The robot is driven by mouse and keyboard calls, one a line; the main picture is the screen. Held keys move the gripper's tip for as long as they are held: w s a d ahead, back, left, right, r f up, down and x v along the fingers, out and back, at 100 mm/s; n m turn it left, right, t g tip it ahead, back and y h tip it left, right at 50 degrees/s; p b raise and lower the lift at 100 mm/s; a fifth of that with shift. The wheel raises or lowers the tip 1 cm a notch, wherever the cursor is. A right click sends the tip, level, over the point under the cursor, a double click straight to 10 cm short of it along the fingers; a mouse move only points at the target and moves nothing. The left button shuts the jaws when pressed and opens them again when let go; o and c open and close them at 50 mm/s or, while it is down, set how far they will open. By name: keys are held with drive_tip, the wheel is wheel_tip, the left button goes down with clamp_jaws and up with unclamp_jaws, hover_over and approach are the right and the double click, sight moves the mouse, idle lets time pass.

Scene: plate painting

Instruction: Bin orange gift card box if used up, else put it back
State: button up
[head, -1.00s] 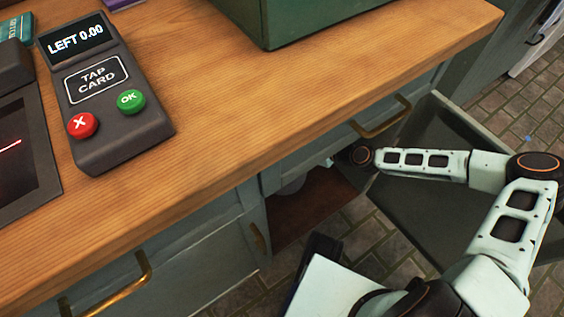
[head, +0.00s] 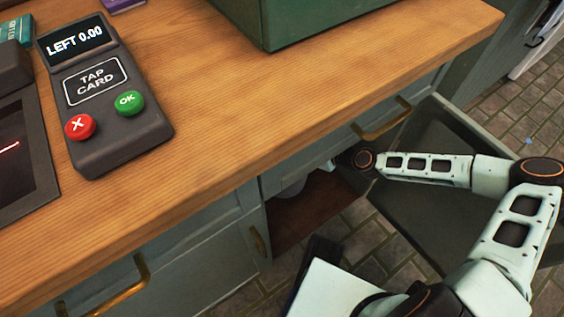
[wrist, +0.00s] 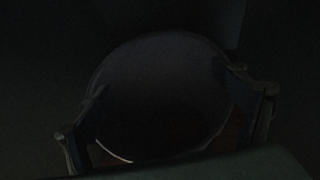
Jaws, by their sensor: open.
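My gripper (wrist: 170,82) is open in the dark wrist view, its fingers spread left and right. A dark round shape (wrist: 165,95), like the mouth of a bin, lies between and beyond the fingers; I cannot make out anything inside it. In the head view my arm reaches into the open cupboard below the worktop, and the gripper is hidden there. A pale rounded thing (head: 291,189), perhaps the bin, shows partly inside the cupboard. The card reader (head: 103,90) on the worktop reads LEFT 0.00. I see no orange gift card box in either view.
The wooden worktop (head: 250,110) overhangs the cupboard. An open grey drawer or door (head: 440,215) stands beside my arm. A green box (head: 300,18) is at the back of the worktop. Brass handles (head: 384,120) stick out from the fronts.

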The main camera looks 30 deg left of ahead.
drive_tip(key=v, duration=1.1)
drive_tip(key=shift+d, duration=0.2)
drive_tip(key=shift+r, duration=0.1)
